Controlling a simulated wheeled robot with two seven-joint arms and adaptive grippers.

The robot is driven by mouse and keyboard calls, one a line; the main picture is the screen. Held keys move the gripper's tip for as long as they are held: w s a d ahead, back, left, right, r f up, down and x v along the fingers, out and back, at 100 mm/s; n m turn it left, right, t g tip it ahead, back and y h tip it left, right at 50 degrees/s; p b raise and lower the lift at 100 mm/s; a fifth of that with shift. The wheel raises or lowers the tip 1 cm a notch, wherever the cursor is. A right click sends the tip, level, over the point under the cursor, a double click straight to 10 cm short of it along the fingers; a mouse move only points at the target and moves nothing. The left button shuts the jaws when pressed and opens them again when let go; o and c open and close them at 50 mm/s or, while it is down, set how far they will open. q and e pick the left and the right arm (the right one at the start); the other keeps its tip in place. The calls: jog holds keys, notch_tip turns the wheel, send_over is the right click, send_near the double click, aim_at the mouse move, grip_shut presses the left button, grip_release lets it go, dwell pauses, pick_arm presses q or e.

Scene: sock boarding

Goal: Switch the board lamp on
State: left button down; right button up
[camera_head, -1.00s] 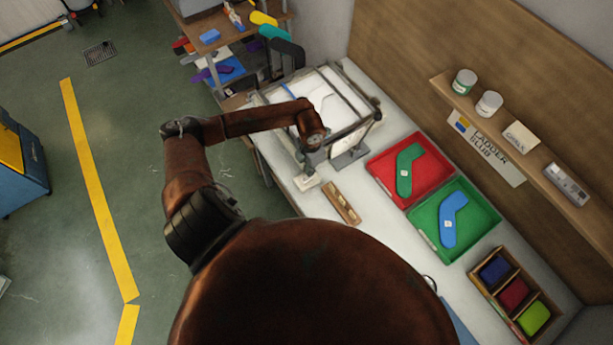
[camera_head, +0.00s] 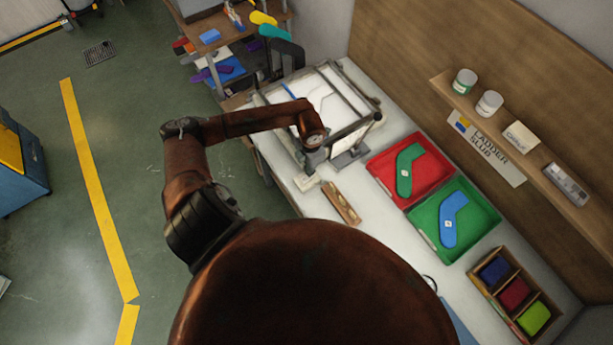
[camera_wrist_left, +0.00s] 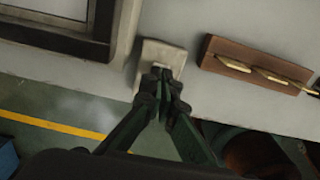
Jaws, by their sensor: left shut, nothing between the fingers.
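The board (camera_head: 335,95) is a pale slanted panel in a metal frame on the white table. Its face looks white, with a thin dark outline and a blue strip along its left side. A small pale switch block (camera_head: 306,182) lies in front of it; it also shows in the left wrist view (camera_wrist_left: 158,58). My left gripper (camera_wrist_left: 165,75) is shut and empty, its fingertips over the switch block; whether they touch it I cannot tell. The fingers hide part of the block. My right gripper is not in view.
A wooden strip with brass pieces (camera_head: 341,203) lies just right of the switch block. A red tray (camera_head: 382,181) and a green tray (camera_head: 476,246) hold sock-shaped forms. A divided wooden box (camera_head: 511,287) stands at lower right. A shelf (camera_head: 520,135) runs along the wall.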

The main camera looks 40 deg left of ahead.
pick_arm(q)
jog(key=shift+f+b, duration=0.75)
jog(key=shift+f, duration=0.3)
dwell(0.4)
jog(key=shift+r, duration=0.1)
jog(key=shift+r+p, duration=2.05)
jog(key=shift+r, duration=1.45)
